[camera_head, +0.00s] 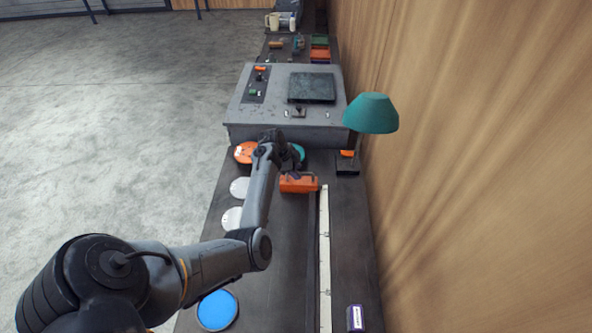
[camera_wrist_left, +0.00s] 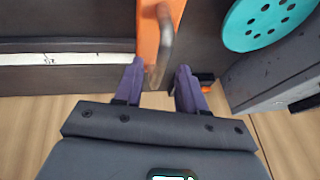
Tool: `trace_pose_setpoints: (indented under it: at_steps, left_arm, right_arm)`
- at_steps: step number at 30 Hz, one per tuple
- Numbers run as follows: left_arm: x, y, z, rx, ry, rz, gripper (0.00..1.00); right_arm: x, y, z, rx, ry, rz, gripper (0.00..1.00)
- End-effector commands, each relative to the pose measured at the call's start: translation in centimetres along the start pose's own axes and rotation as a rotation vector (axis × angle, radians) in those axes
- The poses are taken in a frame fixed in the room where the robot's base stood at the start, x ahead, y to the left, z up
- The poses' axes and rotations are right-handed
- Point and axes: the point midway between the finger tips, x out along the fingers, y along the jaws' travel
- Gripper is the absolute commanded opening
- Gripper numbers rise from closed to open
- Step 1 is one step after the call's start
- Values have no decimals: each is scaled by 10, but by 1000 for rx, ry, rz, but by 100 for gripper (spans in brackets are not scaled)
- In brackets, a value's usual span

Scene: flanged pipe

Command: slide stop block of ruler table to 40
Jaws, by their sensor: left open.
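The orange stop block (camera_head: 298,184) sits on the dark ruler table (camera_head: 285,245), at the far end of the white ruler strip (camera_head: 324,260). In the left wrist view the block (camera_wrist_left: 149,30) carries a curved metal handle (camera_wrist_left: 165,42). My left gripper (camera_head: 297,173) is at the block, and its purple fingers (camera_wrist_left: 157,84) are open. The end of the handle shows between the fingertips; I cannot tell whether they touch it. The ruler strip also shows at the left of the wrist view (camera_wrist_left: 60,58). Its numbers are too small to read. My right gripper is not in view.
A grey machine (camera_head: 265,125) stands just beyond the block. A teal lamp (camera_head: 371,113) stands at the right by the wooden wall (camera_head: 470,160). Orange (camera_head: 244,152), white and blue (camera_head: 217,310) discs line the table's left edge.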

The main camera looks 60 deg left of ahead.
Motion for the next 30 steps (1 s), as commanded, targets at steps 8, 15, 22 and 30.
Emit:
trace_pose_setpoints:
  at_steps: [8, 15, 22, 30]
  left_arm:
    - [3, 0, 0, 0, 0, 0, 40]
    - [3, 0, 0, 0, 0, 0, 14]
    - [3, 0, 0, 0, 0, 1, 0]
    - [4, 2, -4, 4, 1, 3, 0]
  right_arm:
    - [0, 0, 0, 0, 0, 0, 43]
    - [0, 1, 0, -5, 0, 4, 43]
    - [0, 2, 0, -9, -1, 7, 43]
    - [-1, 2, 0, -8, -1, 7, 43]
